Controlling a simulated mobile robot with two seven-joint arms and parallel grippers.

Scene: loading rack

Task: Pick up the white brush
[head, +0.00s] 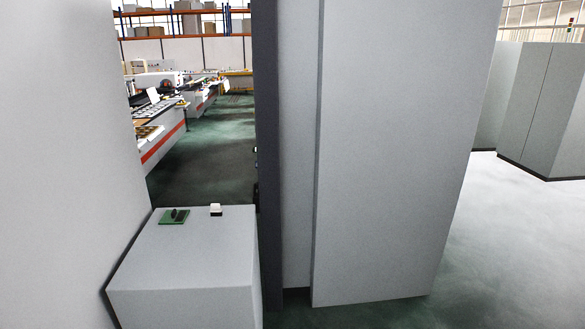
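A small white object with a dark lower edge (216,208), which looks like the white brush, rests on top of a low grey box-like cabinet (190,255). It sits near the back edge of that top, right of its middle. It is too small here to make out bristles or a handle. Neither of my grippers shows in the head view.
A green circuit board (166,219) with dark parts lies left of the white object. A tall grey cabinet (395,150) stands right of the low one, and a grey wall panel (65,160) rises on the left. Open floor (510,245) lies at right.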

